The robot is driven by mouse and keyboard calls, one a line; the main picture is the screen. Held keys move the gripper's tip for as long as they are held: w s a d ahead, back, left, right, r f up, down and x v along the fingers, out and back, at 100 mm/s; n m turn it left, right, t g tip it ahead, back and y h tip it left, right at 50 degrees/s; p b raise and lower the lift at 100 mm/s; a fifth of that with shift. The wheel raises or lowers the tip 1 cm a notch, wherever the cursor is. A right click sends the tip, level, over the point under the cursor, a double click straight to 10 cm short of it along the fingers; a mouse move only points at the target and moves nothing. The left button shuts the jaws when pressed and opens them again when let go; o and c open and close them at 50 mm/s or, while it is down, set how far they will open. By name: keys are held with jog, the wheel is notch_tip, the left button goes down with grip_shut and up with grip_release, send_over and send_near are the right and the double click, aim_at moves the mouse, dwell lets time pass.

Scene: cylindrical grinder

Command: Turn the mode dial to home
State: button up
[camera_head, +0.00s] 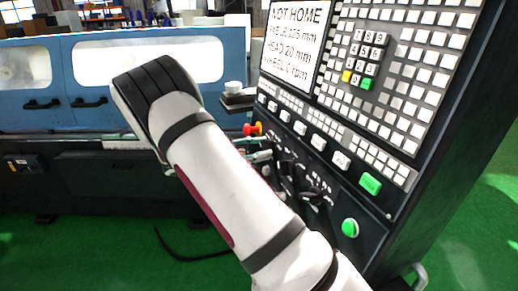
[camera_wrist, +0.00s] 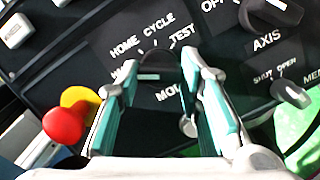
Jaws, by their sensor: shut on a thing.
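The black mode dial (camera_wrist: 153,68) sits on the dark control panel in the wrist view, under the labels "HOME", "CYCLE" and "TEST", with the partly covered "MO..." label below it. My gripper (camera_wrist: 158,76) has its two teal-padded fingers on either side of the dial and is shut on it. A small pale mark shows on the dial, but I cannot tell for sure which label it points to. In the head view my gripper (camera_head: 260,154) is at the panel's left edge, partly behind my arm, and the dial cannot be made out. The screen (camera_head: 298,40) reads "NOT HOME".
A red emergency button (camera_wrist: 63,125) on a yellow base is left of my fingers. The axis knob (camera_wrist: 273,12) and a shut/open knob (camera_wrist: 291,93) are to the right. A green button (camera_head: 350,228) is lower on the panel. The blue grinder (camera_head: 50,65) stands behind.

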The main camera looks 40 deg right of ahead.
jog(key=shift+m, duration=0.3)
jog(key=shift+w+m+g+y+b, duration=0.1)
jog(key=shift+m+g+y+b, duration=0.25)
jog(key=shift+m, duration=1.6)
jog(key=shift+m+g+y+b, duration=0.15)
jog(key=shift+m+y+b, duration=0.4)
jog(key=shift+m, duration=1.4)
jog(key=o, duration=1.2)
jog(key=shift+r, duration=0.1)
jog(key=shift+c, duration=0.2)
jog(key=v, duration=1.2)
